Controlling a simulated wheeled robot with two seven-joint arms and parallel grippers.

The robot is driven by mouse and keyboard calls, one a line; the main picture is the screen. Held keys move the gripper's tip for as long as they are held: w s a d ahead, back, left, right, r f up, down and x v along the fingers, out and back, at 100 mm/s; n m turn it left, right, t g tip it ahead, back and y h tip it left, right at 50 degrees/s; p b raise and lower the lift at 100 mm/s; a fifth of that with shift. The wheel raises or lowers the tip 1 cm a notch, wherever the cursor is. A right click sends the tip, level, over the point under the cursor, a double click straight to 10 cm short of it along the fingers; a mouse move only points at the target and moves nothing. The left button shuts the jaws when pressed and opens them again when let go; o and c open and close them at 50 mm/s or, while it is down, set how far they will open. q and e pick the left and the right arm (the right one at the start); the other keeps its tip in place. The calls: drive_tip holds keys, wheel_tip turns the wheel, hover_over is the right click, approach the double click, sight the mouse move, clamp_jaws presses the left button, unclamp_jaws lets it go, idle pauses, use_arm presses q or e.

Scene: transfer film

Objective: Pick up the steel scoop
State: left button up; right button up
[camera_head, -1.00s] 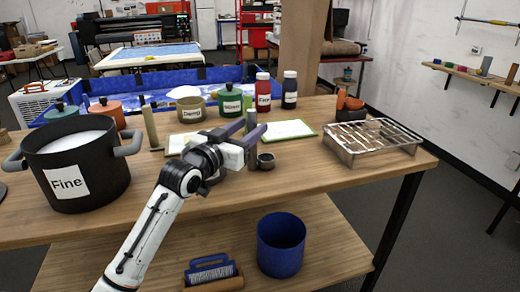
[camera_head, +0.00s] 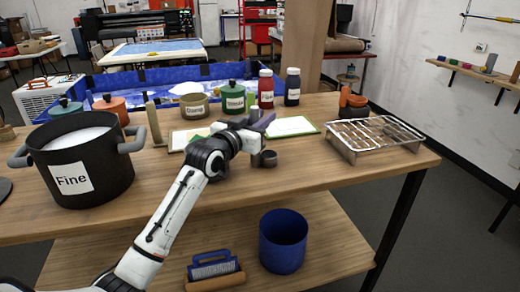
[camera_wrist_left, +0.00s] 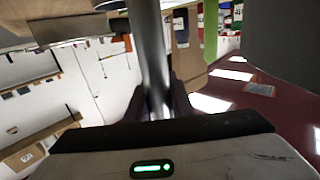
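The steel scoop (camera_head: 268,158) stands on the wooden table in the head view, a small grey cup whose upright handle rises beside my left gripper (camera_head: 249,122). In the left wrist view the handle (camera_wrist_left: 149,45) is a grey steel rod running down between the two dark fingers of my left gripper (camera_wrist_left: 160,100). The fingers lie close on both sides of the handle; I cannot tell whether both touch it. The cup shows no gap above the table. My right gripper is not in view.
A black pot (camera_head: 80,165) labelled Fine stands at the left. A wire rack (camera_head: 374,135) stands at the right. Green-edged boards (camera_head: 292,126) and lidded pots lie behind the gripper. A blue bin (camera_head: 283,243) and a brush (camera_head: 213,268) are on the lower shelf. The table front is bare.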

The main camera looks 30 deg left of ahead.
use_arm(q)
clamp_jaws()
drive_tip(key=shift+r, duration=0.1)
